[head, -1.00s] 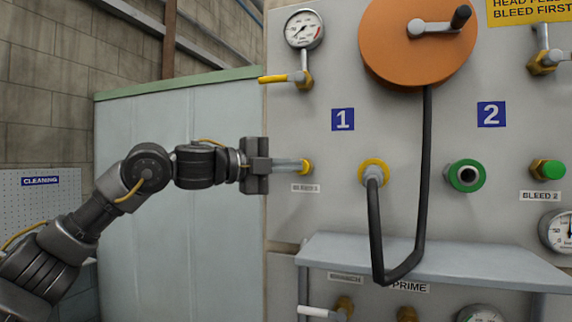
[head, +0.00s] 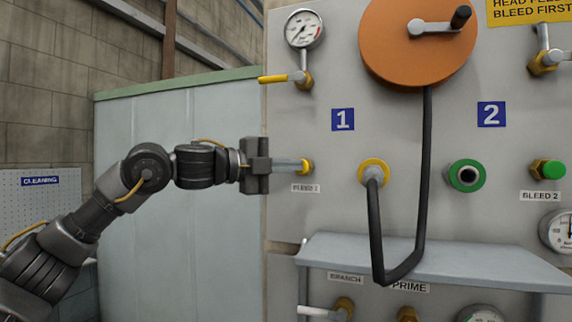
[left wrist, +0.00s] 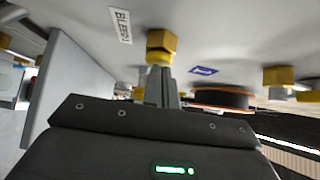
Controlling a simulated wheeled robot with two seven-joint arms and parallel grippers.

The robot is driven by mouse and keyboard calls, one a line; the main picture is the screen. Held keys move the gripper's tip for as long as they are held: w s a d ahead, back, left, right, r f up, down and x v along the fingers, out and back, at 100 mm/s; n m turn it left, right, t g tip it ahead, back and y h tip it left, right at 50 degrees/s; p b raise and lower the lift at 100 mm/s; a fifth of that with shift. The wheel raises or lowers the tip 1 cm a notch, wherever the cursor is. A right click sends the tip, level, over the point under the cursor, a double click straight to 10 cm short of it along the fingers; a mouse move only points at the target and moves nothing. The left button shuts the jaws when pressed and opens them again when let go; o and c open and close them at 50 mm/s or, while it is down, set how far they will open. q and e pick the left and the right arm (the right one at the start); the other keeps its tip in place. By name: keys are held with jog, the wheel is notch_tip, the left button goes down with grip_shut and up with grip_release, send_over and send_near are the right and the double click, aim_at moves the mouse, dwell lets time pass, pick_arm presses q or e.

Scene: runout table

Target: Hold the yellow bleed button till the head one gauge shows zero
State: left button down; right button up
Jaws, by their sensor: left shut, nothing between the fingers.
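The yellow bleed button (head: 306,166) sits on the grey panel above the BLEED 1 label, and it also shows in the left wrist view (left wrist: 158,57). My left gripper (head: 301,166) is shut and empty, its fingertips up against the button's front. The fingers (left wrist: 161,88) point straight at the button in the left wrist view. How far the button is pressed in cannot be told. The head one gauge (head: 303,28) is at the panel's upper left; its thin needle points to the lower left of the dial, too small to read exactly. My right gripper is not in view.
A yellow-handled valve (head: 287,78) sits below the gauge. An orange hose reel (head: 390,60) hangs to the right, its black hose (head: 425,170) looping to the yellow-ringed outlet (head: 374,172). A grey shelf (head: 450,264) juts out below.

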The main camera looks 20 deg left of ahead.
pick_arm(q)
jog(key=shift+a+r, duration=0.15)
dwell(0.8)
jog(key=s+d+b+v, duration=0.2)
jog(key=b+v, duration=0.3)
jog(key=v, duration=0.7)
jog(key=shift+s+a, duration=0.2)
jog(key=shift+s, duration=0.15)
jog(key=shift+w, duration=0.1)
jog(key=shift+a, duration=0.1)
